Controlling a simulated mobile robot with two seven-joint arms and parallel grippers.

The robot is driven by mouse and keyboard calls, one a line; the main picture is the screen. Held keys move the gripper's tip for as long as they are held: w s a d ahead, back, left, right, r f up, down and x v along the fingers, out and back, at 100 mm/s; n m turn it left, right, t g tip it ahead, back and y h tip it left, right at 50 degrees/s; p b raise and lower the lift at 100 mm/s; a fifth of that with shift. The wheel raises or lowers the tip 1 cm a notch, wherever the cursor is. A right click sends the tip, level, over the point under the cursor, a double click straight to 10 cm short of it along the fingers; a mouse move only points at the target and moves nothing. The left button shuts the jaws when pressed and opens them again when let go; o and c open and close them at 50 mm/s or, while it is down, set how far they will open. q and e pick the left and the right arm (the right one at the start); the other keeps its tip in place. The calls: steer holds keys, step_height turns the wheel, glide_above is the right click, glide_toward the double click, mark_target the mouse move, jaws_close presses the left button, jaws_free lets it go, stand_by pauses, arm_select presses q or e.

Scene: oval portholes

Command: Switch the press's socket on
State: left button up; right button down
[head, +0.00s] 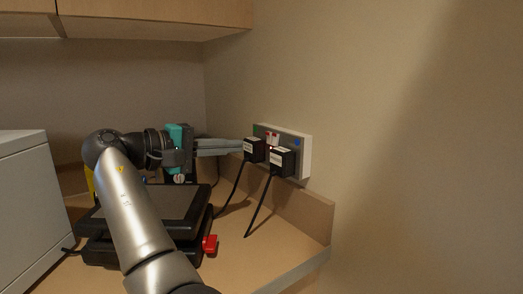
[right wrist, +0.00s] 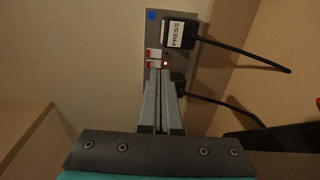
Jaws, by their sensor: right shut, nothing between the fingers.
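The socket plate (head: 305,158) is on the right wall, with two black plugs in it. The plug by the blue dot (right wrist: 152,15) is labelled PRESS (right wrist: 178,35); in the head view it is the right plug (head: 283,162). Two red-and-white switches sit side by side, the upper one (right wrist: 153,53) nearer the PRESS plug and the lower one (right wrist: 153,65) beside a lit red lamp (right wrist: 166,63). The lamp by the upper switch looks dark. My right gripper (right wrist: 165,74) is shut and empty, its tips close to the lower switch; contact cannot be told. My left gripper is out of view.
A black flat-topped machine (head: 165,201) with a red knob (head: 210,244) stands on the wooden counter (head: 265,242) below my right arm. A white box (head: 25,200) is at the left. Cords hang from the plugs. Cabinets (head: 150,18) are overhead.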

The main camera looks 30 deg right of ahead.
mark_target(273, 145)
steer(key=d, duration=0.2)
steer(key=d+b, duration=0.1)
steer(key=d, duration=0.1)
steer(key=d+f, duration=0.1)
steer(key=d, duration=0.1)
steer(key=shift+w+b, duration=0.25)
steer(key=shift+b, duration=0.1)
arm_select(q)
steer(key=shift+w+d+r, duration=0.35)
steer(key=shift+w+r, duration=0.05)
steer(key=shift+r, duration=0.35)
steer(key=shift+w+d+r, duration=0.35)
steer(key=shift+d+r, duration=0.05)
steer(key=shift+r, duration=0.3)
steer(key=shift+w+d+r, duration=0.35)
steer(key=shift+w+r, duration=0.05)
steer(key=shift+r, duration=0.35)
arm_select(e)
steer(key=shift+w+d, duration=0.1)
steer(key=shift+d, duration=0.85)
